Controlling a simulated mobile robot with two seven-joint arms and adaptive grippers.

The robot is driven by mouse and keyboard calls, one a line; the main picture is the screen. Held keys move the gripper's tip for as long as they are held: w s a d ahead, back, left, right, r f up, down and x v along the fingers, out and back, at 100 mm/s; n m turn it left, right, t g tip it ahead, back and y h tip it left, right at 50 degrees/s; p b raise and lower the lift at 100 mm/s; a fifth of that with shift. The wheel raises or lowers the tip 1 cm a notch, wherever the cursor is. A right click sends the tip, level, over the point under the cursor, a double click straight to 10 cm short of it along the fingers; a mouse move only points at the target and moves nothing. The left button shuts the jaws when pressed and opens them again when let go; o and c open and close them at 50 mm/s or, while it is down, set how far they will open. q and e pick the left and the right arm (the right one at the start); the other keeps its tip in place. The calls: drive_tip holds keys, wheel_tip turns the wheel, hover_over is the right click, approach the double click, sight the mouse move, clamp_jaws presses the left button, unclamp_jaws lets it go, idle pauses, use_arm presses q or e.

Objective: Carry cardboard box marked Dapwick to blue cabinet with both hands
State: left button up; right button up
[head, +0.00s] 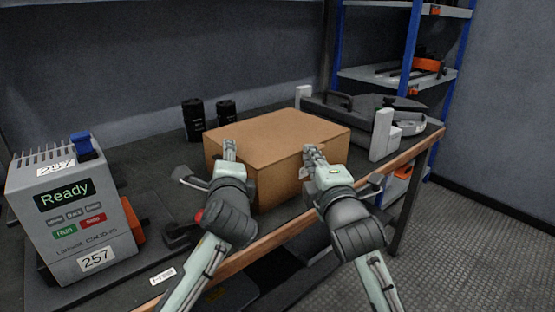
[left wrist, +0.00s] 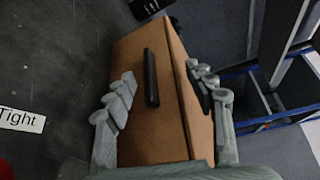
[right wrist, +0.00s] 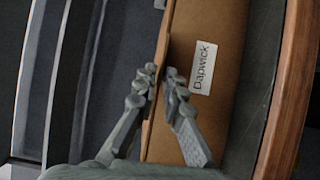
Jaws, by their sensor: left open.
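The cardboard box (head: 275,138) sits closed on the dark workbench. Its Dapwick label (right wrist: 203,68) shows in the right wrist view; in the head view I cannot make it out. My left gripper (head: 230,150) is open at the box's front left, and in the left wrist view its fingers (left wrist: 159,75) stand on either side of a face with a dark slot. My right gripper (head: 314,153) is at the box's front right; its fingertips (right wrist: 161,72) are close together at a box edge, grip unclear. A blue-posted shelf unit (head: 409,45), possibly the blue cabinet, stands at the back right.
A grey device (head: 68,215) reading Ready stands on the bench at the left. Two black cylinders (head: 194,119) stand behind the box. A dark grey machine (head: 352,108) with white blocks is to its right. The wooden bench edge (head: 290,228) runs in front; floor (head: 480,225) is clear at right.

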use_arm(q)
drive_tip(key=shift+c, duration=0.5)
use_arm(e)
drive_tip(key=shift+c, duration=0.3)
